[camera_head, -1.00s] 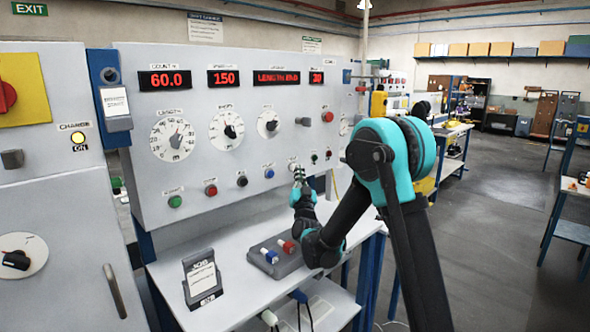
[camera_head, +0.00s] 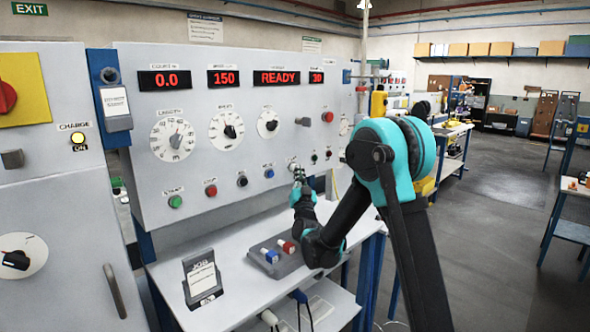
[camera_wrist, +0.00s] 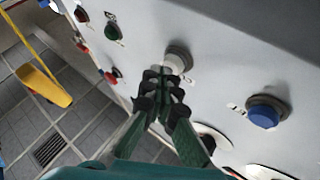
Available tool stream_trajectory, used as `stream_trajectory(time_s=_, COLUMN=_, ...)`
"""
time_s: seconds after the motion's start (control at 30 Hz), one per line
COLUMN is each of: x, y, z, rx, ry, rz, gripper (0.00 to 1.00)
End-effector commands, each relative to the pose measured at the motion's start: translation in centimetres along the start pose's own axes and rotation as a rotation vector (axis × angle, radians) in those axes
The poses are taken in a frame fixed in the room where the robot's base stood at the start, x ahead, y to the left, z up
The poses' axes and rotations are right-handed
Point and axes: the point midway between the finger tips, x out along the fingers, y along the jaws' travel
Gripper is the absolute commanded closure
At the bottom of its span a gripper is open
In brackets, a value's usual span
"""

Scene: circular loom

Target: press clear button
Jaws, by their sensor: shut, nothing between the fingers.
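A pale button (camera_wrist: 178,57) sits on the grey control panel (camera_head: 170,90), with a label too small to read. My gripper (camera_head: 298,172) is in front of the lower row of buttons, right of the blue button (camera_head: 269,173). In the wrist view my gripper's fingertips (camera_wrist: 166,82) are closed together at the pale button and partly cover it. They look in contact or very near; I cannot tell how far it is pushed in. The blue button also shows in the wrist view (camera_wrist: 264,112).
Green (camera_head: 175,201), red (camera_head: 211,190) and black (camera_head: 242,180) buttons lie left along the same row. Open floor lies to the right.

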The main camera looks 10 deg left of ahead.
Motion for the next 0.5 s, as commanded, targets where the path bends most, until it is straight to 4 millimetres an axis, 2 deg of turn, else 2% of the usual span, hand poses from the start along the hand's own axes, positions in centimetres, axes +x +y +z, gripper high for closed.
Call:
stream_trajectory(time_s=0.2, x=-0.79, y=0.54, z=-0.56, rx=0.000, ry=0.000, rz=0.000, gripper=1.00)
stream_trajectory(time_s=0.5, x=-0.86, y=0.61, z=-0.62, rx=0.000, ry=0.000, rz=0.000, gripper=1.00)
